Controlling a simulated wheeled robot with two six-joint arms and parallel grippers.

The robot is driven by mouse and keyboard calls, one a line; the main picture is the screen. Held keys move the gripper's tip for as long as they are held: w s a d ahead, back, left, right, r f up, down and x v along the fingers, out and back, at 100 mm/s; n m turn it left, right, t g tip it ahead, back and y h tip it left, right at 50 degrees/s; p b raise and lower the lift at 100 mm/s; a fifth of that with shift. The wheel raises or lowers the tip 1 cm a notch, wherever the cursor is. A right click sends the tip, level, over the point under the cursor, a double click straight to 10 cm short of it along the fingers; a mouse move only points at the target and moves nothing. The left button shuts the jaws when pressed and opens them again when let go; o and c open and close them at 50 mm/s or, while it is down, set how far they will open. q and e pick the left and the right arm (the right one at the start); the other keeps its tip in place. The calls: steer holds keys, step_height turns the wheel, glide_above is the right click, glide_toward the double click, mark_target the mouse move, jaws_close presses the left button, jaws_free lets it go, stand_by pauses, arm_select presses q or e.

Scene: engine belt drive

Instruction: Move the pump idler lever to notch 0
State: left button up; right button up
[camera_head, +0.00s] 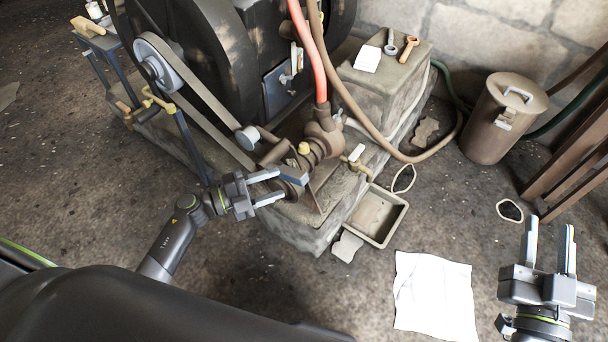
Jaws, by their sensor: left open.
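The engine drive stands in the upper middle, with a belt (205,100) running from a large grey pulley (158,62) down to the pump (322,135). A small round idler (247,137) sits against the belt. I cannot tell for certain which part is the idler lever, and no notch marks are readable. My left gripper (280,184) is open, its fingers pointing right at the pump's lower end, close to a blue-grey block (293,175); contact is unclear. My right gripper (551,223) is open and empty at lower right.
A stone plinth (385,85) holds wrenches and a white card. A shallow tray (378,215) and a white sheet (434,295) lie on the floor. A lidded metal bin (503,118) stands at right. Red (308,50) and brown hoses hang by the pump. Floor between the sheet and the bin is mostly clear.

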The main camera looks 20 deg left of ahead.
mark_target(304, 175)
arm_select(q)
steer(key=b+x, duration=0.1)
steer(key=x, duration=0.7)
steer(key=shift+w+d, duration=0.25)
steer(key=shift+d, duration=0.05)
arm_select(e)
step_height(304, 175, up, 7)
steer(key=s+a+n+t+y, duration=0.1)
steer(key=s+n+t, duration=0.1)
steer(key=t, duration=0.3)
steer(key=shift+s+a, duration=0.2)
steer(key=shift+s, duration=0.15)
arm_select(q)
jaws_close()
